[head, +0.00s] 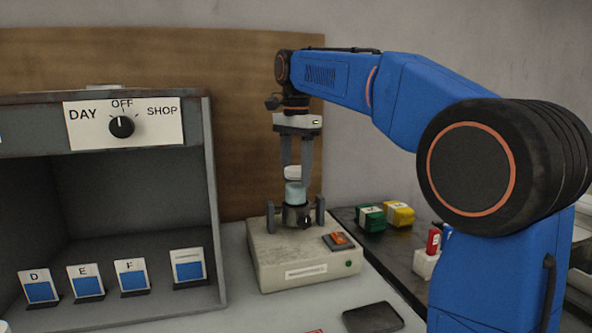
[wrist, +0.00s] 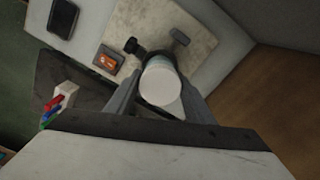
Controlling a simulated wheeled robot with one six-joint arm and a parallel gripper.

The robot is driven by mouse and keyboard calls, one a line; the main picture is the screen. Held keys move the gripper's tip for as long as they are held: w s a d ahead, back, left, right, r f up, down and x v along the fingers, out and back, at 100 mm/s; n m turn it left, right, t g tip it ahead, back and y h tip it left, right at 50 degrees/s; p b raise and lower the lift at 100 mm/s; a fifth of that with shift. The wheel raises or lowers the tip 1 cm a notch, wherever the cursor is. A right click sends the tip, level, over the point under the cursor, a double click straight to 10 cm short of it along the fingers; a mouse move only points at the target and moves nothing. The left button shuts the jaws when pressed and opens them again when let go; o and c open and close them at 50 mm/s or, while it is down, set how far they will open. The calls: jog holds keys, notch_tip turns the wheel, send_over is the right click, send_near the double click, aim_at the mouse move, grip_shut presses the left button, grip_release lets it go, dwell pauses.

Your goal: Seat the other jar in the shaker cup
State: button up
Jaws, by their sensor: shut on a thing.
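My gripper (head: 297,180) points straight down over the shaker and is shut on a jar. The jar has a white lid (head: 292,172) and a pale blue body (head: 295,193); it looks upright. In the wrist view its round lid (wrist: 160,85) lies between the two fingers. The dark shaker cup (head: 296,216) is directly below the jar, between two upright dark posts on the pale shaker base (head: 283,258). The jar's lower end is at the cup's mouth; how deep it sits I cannot tell. In the wrist view the jar hides most of the cup.
An orange-and-black switch (head: 338,241) is on the base's right side. A dark flat pad (head: 372,317) lies in front. Green (head: 370,218) and yellow (head: 399,213) blocks stand on a dark surface at right. A grey cabinet (head: 215,190) with lettered cards stands left.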

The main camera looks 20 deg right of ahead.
aim_at(296, 186)
jog(key=shift+f, duration=2.05)
jog(key=o, duration=1.7)
jog(key=shift+o, duration=0.2)
jog(key=shift+f, duration=0.1)
notch_tip(296, 186, up, 12)
jog(key=shift+f, duration=0.15)
jog(key=shift+s, duration=0.1)
